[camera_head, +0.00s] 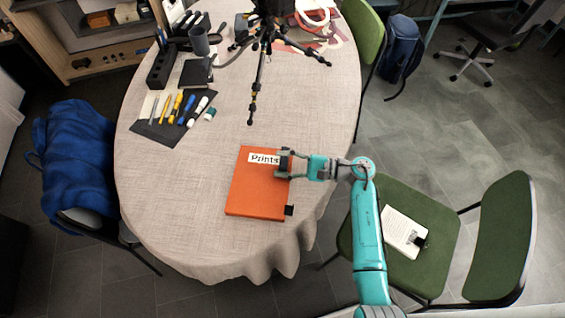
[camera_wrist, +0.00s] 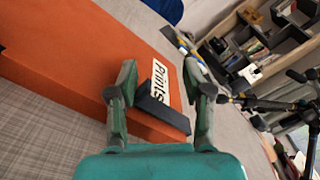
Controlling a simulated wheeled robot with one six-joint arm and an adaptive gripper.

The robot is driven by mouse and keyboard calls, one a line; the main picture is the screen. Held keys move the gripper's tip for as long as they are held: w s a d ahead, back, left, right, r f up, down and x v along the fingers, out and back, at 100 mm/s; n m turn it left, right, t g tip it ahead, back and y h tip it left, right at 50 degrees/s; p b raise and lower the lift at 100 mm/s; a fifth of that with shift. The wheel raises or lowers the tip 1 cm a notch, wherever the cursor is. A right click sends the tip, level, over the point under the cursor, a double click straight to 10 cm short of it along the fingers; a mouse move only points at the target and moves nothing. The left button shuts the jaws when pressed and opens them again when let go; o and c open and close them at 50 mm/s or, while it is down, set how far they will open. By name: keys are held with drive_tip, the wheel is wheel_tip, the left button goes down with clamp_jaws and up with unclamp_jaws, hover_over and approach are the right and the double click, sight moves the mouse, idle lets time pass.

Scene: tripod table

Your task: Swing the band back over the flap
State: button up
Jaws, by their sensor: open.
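An orange folder box (camera_head: 255,190) with a white "Prints" label lies on the table, below the middle of the cloth in the head view. It also fills the upper left of the wrist view (camera_wrist: 75,45). My gripper (camera_head: 282,164) is open at the box's right edge, near the label's end. In the wrist view a dark strip (camera_wrist: 163,117), which looks like the band, lies between the two fingers across the box's edge. I cannot tell whether a finger touches it. A small black piece (camera_head: 289,210) shows at the box's lower right corner. The flap's outline is not clear.
The cloth-covered table (camera_head: 180,215) is clear left of and below the box. A tripod (camera_head: 262,60) stands behind it. A dark mat (camera_head: 173,118) with pens and markers lies back left. A green chair (camera_head: 495,235) with a clipboard (camera_head: 402,232) stands at right.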

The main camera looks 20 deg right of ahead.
drive_tip(key=v, duration=1.1)
drive_tip(key=shift+s+d, duration=0.2)
drive_tip(key=shift+d, duration=0.15)
drive_tip(key=shift+s+a+m, duration=0.15)
drive_tip(key=shift+a+m, duration=0.15)
drive_tip(key=shift+a, duration=0.1)
drive_tip(key=s+a+m+t, duration=0.1)
drive_tip(key=a+m, duration=0.1)
drive_tip(key=s+a+r+m+t, duration=0.1)
drive_tip(key=s+a+m+t, duration=0.1)
drive_tip(key=m, duration=0.1)
drive_tip(key=s+a+r+m+t+y, duration=0.1)
drive_tip(key=s+a+m, duration=0.1)
drive_tip(key=shift+s+a+m+t, duration=0.1)
drive_tip(key=shift+a+m+t, duration=0.15)
drive_tip(key=shift+m+t, duration=0.15)
drive_tip(key=s+d+r+n+t+h, duration=0.1)
drive_tip(key=s+r+n+h, duration=0.2)
drive_tip(key=s+n+h, duration=0.5)
drive_tip(key=s+d+r+n+t+h, duration=0.1)
drive_tip(key=s+n+h, duration=0.8)
drive_tip(key=s, duration=1.3)
wheel_tip(320, 180, up, 2)
drive_tip(key=n+t, duration=0.1)
drive_tip(key=n, duration=0.4)
drive_tip(key=shift+h, duration=0.3)
